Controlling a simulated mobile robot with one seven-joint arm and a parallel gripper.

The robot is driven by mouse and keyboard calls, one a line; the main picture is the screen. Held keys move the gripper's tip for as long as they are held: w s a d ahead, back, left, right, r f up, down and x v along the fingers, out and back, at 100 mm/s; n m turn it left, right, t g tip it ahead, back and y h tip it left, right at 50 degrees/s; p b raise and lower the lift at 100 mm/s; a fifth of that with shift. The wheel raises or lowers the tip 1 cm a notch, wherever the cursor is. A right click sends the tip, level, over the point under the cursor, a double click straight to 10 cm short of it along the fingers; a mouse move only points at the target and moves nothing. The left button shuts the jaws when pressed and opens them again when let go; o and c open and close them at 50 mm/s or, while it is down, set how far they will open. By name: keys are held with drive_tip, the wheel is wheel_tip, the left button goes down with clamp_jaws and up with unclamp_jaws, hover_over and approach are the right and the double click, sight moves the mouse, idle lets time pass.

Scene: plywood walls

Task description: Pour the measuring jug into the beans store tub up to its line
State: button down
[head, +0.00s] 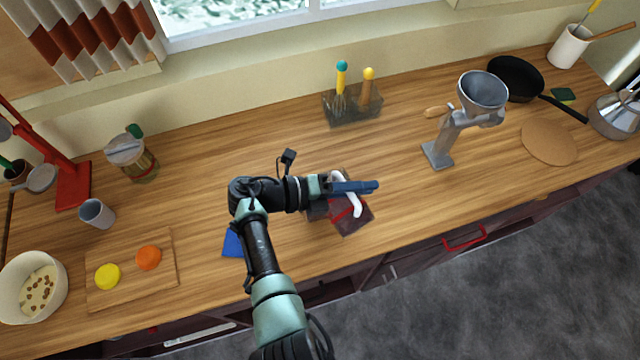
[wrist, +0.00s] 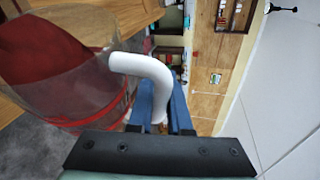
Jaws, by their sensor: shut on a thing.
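My gripper (head: 372,186) is shut on the white handle of the clear measuring jug (head: 352,216), over the counter's front middle. The handle (wrist: 150,75) stands between the blue fingers (wrist: 160,105) in the wrist view. The jug's clear wall (wrist: 95,95) fills the left of that view, with red lines around it and dark red seen in or through it. I cannot tell its contents, nor clearly its tilt. My gripper and arm hide part of the jug in the head view. I cannot make out a separate beans store tub with certainty.
A lidded clear jar (head: 140,166), grey cup (head: 97,213), board (head: 130,285) with fruit and cream bowl (head: 58,318) stand left. A blue item (head: 233,243) lies by my arm. A utensil caddy (head: 352,108) is behind; a grey grinder (head: 440,150) stands right. Counter between is clear.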

drive_tip(key=shift+w+a+r+n+h+b, duration=0.45)
drive_tip(key=shift+w+a+r+n, duration=0.2)
drive_tip(key=shift+w, duration=0.25)
idle(2.4)
